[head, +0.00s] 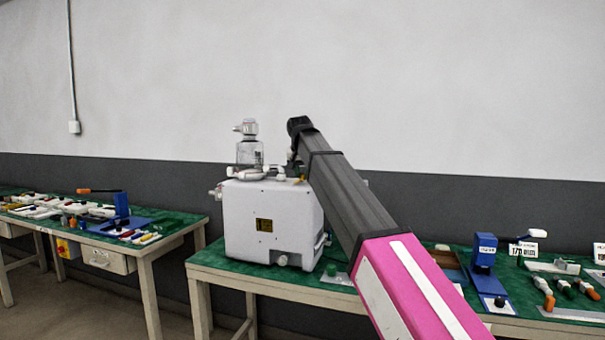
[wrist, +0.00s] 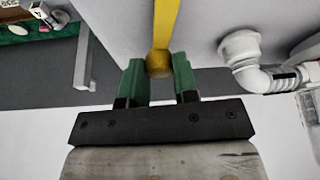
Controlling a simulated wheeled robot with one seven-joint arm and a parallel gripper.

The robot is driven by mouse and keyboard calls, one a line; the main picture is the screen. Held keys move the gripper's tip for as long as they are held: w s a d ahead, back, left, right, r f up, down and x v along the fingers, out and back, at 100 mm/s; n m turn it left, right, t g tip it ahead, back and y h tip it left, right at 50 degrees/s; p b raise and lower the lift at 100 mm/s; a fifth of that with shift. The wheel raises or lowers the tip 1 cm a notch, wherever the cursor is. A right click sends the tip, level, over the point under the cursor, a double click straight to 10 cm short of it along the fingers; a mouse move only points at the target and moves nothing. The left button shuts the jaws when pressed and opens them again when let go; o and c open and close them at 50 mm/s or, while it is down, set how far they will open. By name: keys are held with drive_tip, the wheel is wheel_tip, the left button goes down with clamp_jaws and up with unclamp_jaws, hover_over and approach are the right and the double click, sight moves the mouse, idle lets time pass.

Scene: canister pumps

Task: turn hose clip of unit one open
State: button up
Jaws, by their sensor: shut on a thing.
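A white boxy pump unit (head: 270,220) stands on the green-topped bench in the head view, with a clear jar (head: 250,153) on top. In the wrist view, my gripper (wrist: 158,64) has its two green fingers around the rounded end of a yellow lever (wrist: 166,25), which I take to be the hose clip. The lever runs from the fingers to the top edge of the picture, in front of a pale grey surface. The gripper is shut on it. In the head view my arm hides most of the gripper and the clip. I see no unit number on the pump.
A white elbow pipe fitting (wrist: 245,62) sticks out right of the fingers, and a grey handle-like bar (wrist: 83,60) is to the left. In the head view, a blue stand (head: 485,255) and tools lie right. Another cluttered bench (head: 150,255) stands left, across a gap.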

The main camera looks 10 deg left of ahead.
drive_tip(key=shift+n+y, duration=0.3)
drive_tip(key=shift+n, duration=0.4)
drive_tip(key=o, duration=0.9)
drive_tip(key=v, duration=1)
drive_tip(key=shift+r, duration=0.4)
drive_tip(key=shift+s, duration=0.2)
